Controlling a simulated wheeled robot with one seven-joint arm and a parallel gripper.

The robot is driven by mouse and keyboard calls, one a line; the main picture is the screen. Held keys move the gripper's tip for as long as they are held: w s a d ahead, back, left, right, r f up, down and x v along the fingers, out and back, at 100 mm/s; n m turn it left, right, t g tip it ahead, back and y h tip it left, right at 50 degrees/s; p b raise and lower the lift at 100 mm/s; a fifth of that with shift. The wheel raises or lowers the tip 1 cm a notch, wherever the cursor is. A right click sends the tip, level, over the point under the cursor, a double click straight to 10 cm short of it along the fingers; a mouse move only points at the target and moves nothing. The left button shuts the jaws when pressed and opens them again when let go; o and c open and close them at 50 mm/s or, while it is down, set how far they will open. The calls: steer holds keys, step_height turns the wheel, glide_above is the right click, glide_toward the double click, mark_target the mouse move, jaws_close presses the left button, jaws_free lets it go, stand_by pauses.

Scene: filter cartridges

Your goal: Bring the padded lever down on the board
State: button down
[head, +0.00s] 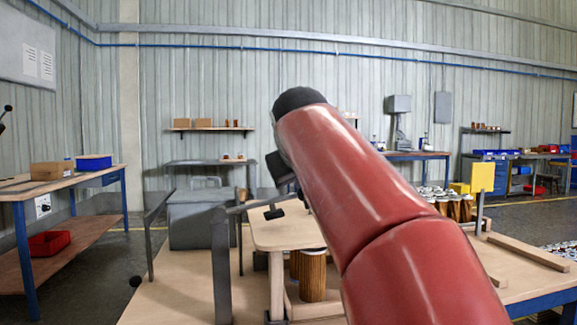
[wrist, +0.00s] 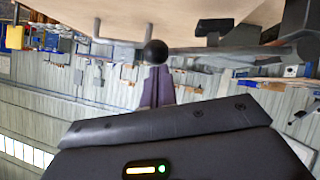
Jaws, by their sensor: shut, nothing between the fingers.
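The pale board (head: 285,232) lies flat over a pleated brown cartridge (head: 312,275), left of my red arm. A grey lever bar (head: 250,206) reaches over it from the left, with a dark pad (head: 273,214) hanging above the board's surface; whether it touches is unclear. In the wrist view, the board (wrist: 130,14) fills the top and the pad (wrist: 213,28) shows against it. A black ball knob (wrist: 155,52) is just past the fingertips of my gripper (wrist: 157,76). My gripper is shut and empty; contact with the knob is unclear. In the head view my arm hides most of the gripper.
Grey uprights (head: 221,265) stand left of the board on the wooden table. A yellow plate (head: 482,177) on a post, several cartridges (head: 455,206) and wooden rails (head: 527,251) are to the right. A grey box (head: 200,220) stands behind.

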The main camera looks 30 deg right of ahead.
steer(key=shift+s+d+f+m+y+b, duration=0.1)
steer(key=shift+d+f+m+y+b, duration=0.1)
steer(key=shift+f, duration=0.35)
steer(key=shift+s+d+f+m+y+b, duration=0.1)
steer(key=shift+d+f+y, duration=0.1)
steer(key=shift+f, duration=0.3)
steer(key=shift+d+f+b, duration=0.1)
steer(key=shift+f+b, duration=0.3)
steer(key=shift+f, duration=0.65)
steer(key=s+a+r+p, duration=0.4)
steer(key=s+r, duration=0.4)
steer(key=r, duration=0.2)
steer(key=shift+a, duration=0.35)
steer(key=shift+s+r, duration=0.1)
steer(key=s+a+f+g+y, duration=0.1)
steer(key=s+a+f, duration=0.3)
steer(key=f, duration=0.9)
steer(key=s+a+f+n+g+y, duration=0.1)
steer(key=s+a+f, duration=0.4)
steer(key=f, duration=0.8)
steer(key=s+a+f+n+g+y, duration=0.1)
steer(key=a+f, duration=0.5)
steer(key=f, duration=0.7)
steer(key=s+g+y, duration=0.1)
steer(key=s+y, duration=0.1)
steer(key=s, duration=0.1)
steer(key=shift+s+f, duration=0.15)
steer(key=shift+f, duration=0.2)
